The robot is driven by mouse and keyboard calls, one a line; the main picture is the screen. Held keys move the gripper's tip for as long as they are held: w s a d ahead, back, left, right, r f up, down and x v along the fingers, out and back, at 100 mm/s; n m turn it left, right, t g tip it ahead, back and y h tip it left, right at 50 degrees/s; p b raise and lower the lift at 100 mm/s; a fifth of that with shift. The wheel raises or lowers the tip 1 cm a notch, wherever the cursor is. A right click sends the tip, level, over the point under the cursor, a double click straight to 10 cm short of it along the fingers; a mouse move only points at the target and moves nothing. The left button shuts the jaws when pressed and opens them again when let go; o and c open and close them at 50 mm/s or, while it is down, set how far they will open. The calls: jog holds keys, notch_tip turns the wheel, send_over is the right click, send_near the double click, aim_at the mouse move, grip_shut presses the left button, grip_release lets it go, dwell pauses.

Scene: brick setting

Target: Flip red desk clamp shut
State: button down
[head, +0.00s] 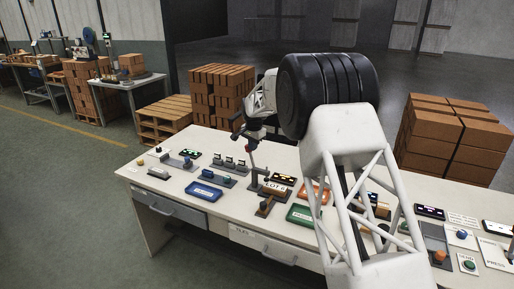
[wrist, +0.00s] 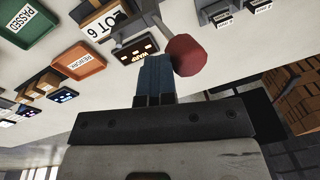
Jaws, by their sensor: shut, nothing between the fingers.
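The red desk clamp shows in the head view as a thin, upright lever with a reddish knob (head: 251,145) at its top, standing at the middle of the desk. In the wrist view the red knob (wrist: 186,56) is large, just right of my fingertips, with a grey arm running up and left from it. My gripper (wrist: 154,60) is shut with its blue-grey fingers together and nothing between them. The fingers are beside the knob; I cannot tell whether they touch it. In the head view my gripper (head: 247,130) is just above the knob, its fingertips hard to make out.
A LOT 6 sign (head: 276,185) and a small display (wrist: 138,52) are by the clamp. A blue tray (head: 203,191), a green tray (head: 300,214) and an orange tray (wrist: 78,62) lie around it.

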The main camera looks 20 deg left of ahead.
jog(key=a+h, duration=0.3)
jog(key=a, duration=0.1)
jog(key=shift+f+h, duration=0.4)
jog(key=shift+a+f+h, duration=0.35)
jog(key=shift+a+f, duration=0.15)
jog(key=shift+a, duration=0.3)
jog(key=shift+a+f+h, duration=0.4)
jog(key=shift+a+f, duration=0.05)
jog(key=shift+a, duration=0.3)
jog(key=shift+a+f+h, duration=0.35)
jog(key=shift+a+f, duration=0.15)
jog(key=shift+a, duration=0.3)
jog(key=shift+f, duration=0.1)
jog(key=shift+s, duration=0.15)
jog(key=d+v, duration=0.1)
jog(key=v, duration=1.1)
jog(key=shift+s+r, duration=0.2)
jog(key=shift+r, duration=0.3)
